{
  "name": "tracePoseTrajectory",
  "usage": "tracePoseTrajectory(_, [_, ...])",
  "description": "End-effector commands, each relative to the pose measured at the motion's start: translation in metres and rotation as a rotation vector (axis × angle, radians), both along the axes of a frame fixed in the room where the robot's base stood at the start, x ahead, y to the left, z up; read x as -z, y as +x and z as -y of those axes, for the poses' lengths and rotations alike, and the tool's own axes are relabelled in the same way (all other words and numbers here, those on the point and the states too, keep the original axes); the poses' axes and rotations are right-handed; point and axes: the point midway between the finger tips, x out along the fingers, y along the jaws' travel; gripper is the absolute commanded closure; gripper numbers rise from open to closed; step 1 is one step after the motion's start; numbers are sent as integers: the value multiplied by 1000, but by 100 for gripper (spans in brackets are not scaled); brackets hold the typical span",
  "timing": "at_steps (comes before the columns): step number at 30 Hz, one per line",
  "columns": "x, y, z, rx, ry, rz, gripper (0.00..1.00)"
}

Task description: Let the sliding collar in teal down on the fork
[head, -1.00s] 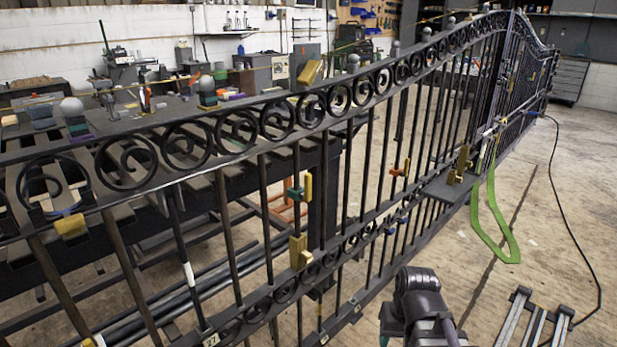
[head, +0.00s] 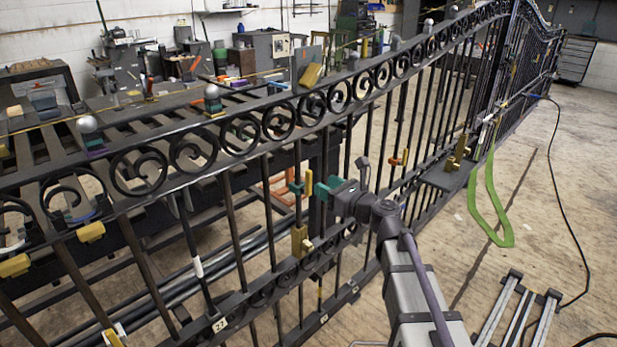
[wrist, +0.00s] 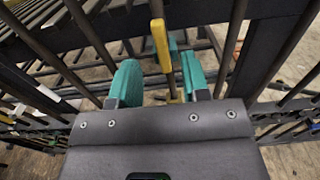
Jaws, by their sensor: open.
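The teal collar (head: 296,187) sits on an upright bar of the gate, with a yellow tab (head: 309,184) on its near side. In the wrist view the yellow tab (wrist: 160,45) stands upright, with teal (wrist: 173,44) behind it. A brass-yellow fork (head: 299,239) is lower on the gate, below the collar. My gripper (head: 321,190) has teal fingers and is at the collar's height, just right of the tab. In the wrist view my gripper (wrist: 158,76) is open, its fingers either side of the tab's line. I cannot tell whether they touch it.
An orange collar (head: 399,158) and another brass block (head: 457,153) are farther along the gate. A dark ledge (head: 447,181) juts out there. Scroll rings run along the top rail (head: 248,131). A workbench stands behind the gate.

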Motion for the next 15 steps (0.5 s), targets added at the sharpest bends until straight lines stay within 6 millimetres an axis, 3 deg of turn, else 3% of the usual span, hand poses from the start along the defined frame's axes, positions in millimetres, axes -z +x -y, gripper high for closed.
tracePoseTrajectory(3, [0, 24, -23, -2, -1, 1, 57])
tracePoseTrajectory(7, [0, 40, -42, -1, -1, 1, 57])
tracePoseTrajectory(15, [0, 49, -54, -1, -2, 1, 57])
